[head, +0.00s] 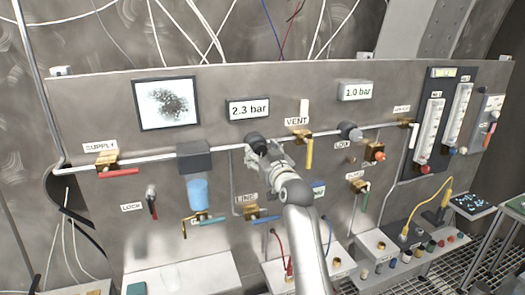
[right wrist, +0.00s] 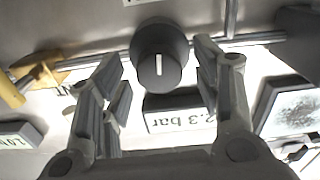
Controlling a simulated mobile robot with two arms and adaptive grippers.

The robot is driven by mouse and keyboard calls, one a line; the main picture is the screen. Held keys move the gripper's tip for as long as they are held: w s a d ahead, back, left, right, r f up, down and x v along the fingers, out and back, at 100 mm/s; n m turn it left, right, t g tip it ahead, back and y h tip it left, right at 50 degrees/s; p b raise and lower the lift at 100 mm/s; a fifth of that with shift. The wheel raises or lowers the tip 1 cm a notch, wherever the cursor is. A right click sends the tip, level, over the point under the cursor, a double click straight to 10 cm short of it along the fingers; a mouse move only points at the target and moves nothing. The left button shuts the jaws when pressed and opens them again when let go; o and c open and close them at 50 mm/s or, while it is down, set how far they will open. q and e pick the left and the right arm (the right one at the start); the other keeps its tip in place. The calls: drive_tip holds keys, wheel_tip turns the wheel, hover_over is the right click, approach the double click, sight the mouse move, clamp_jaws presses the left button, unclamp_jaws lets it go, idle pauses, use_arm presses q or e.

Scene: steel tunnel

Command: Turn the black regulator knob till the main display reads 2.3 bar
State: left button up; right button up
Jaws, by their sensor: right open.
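The black regulator knob (right wrist: 160,55) shows in the right wrist view, with a white pointer line on its face. In the head view the knob (head: 256,139) is partly hidden by my right gripper (head: 263,151). In the right wrist view my right gripper (right wrist: 161,68) is open, with one finger on each side of the knob and a visible gap on both sides. The main display (head: 248,109) reads 2.3 bar. It appears upside down in the right wrist view (right wrist: 183,118). My left gripper is not in view.
The vent valve with its yellow handle (head: 309,150) is right of the knob. A filter with a blue bowl (head: 197,191) is to its left. A second display (head: 355,91) reads 1.0 bar. A dark-speckled screen (head: 167,103) hangs at the left. A yellow cable (head: 428,205) is at the lower right.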

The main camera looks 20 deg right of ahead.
drive_tip(key=c, duration=1)
drive_tip(key=shift+m, duration=0.4)
drive_tip(key=o, duration=1)
drive_tip(key=s, duration=1.2)
drive_tip(key=shift+d, duration=0.2)
